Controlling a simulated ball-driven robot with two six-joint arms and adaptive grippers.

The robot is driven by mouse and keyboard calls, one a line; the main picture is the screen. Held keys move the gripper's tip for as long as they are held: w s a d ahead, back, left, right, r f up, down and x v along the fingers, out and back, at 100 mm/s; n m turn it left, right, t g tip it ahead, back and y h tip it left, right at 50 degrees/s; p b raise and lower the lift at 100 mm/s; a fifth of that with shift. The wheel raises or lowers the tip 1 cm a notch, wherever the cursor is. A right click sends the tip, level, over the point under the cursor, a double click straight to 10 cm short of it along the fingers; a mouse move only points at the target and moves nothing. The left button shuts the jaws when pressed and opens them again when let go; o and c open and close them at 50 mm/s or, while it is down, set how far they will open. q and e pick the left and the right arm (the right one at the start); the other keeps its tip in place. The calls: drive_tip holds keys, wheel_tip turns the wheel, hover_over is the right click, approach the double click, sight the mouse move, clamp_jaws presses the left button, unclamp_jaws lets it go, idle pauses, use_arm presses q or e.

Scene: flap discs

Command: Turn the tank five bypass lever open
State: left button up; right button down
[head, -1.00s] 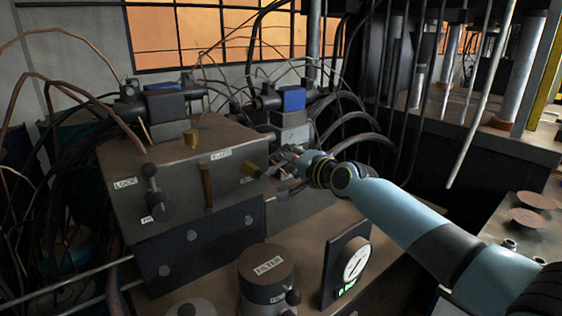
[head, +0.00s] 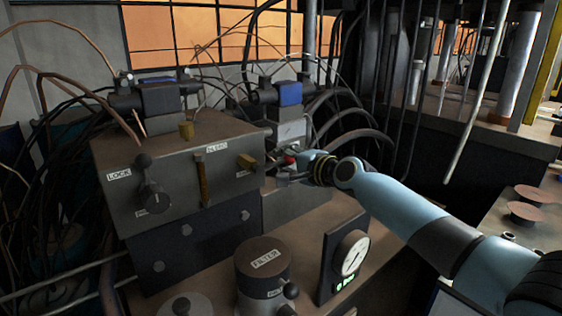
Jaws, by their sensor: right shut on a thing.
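My right gripper (head: 280,162) reaches in from the right, beside the right end of a grey valve block (head: 140,172). It is shut on a small red part (head: 290,158), mostly hidden by the fingers. I cannot tell whether this is the bypass lever, and no tank five label is readable. A dark knobbed lever (head: 152,195) marked LOCK is on the block's left front. A brass bar (head: 203,180) stands upright under a small label, and a brass stub (head: 248,161) sticks out near the gripper. My left gripper is not in view.
A round filter housing (head: 265,285) and a lit dial gauge (head: 349,258) stand in front on the brown bench. Valves with blue coils (head: 290,94) and dark hoses (head: 350,130) crowd behind the gripper. A thin pale rod (head: 478,110) hangs at the right.

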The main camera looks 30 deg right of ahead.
drive_tip(key=shift+s+d+f, duration=0.1)
drive_tip(key=shift+s+f, duration=0.05)
drive_tip(key=shift+f, duration=0.35)
drive_tip(key=c, duration=1.5)
unclamp_jaws()
drive_tip(key=shift+s, duration=0.1)
drive_tip(key=o, duration=0.4)
drive_tip(key=shift+s+d+r, duration=0.15)
drive_tip(key=shift+d, duration=0.05)
drive_tip(key=shift+o, duration=0.5)
drive_tip(key=shift+r, duration=0.1)
drive_tip(key=shift+a, duration=0.1)
drive_tip(key=v, duration=1.1)
drive_tip(key=shift+s, duration=0.35)
drive_tip(key=shift+r, duration=0.1)
